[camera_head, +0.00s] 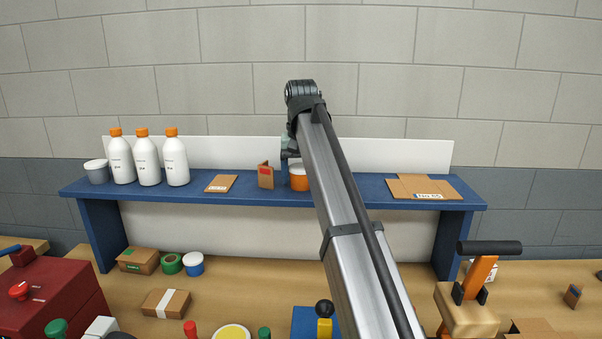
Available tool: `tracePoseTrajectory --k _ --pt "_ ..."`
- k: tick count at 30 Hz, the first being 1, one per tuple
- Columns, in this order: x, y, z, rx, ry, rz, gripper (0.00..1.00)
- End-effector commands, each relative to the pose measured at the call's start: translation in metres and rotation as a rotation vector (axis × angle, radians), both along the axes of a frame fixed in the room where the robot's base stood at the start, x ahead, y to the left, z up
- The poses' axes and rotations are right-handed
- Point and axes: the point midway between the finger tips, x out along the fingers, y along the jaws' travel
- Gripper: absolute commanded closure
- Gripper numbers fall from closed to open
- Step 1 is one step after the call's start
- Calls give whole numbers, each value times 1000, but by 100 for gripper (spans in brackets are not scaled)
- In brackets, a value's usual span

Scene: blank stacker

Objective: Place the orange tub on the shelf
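The orange tub (299,183) with a white lid shows at the middle of the blue shelf (340,195). It is upright and its base looks level with the shelf top; my arm hides its right side. My gripper (286,160) is only partly seen, beside the tub's upper left, behind the end of my arm. Its fingertips are hidden, so I cannot tell whether they touch the tub.
Three white bottles (148,162) with orange caps and a grey tub (97,172) stand at the shelf's left. A small brown carton (265,176) stands just left of the orange tub. Flat cardboard (410,186) lies at the right. Boxes and tools crowd the bench below.

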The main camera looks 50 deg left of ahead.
Motion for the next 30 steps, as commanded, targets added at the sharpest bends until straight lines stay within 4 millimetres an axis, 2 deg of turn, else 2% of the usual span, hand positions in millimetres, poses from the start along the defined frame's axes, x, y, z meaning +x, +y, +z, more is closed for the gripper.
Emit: tracePoseTrajectory --k 13,24,30 --pt "0 0 6 0 0 0 21" --pt "-3 -3 49 0 0 0 21" --pt "-4 -5 58 -1 1 0 21"
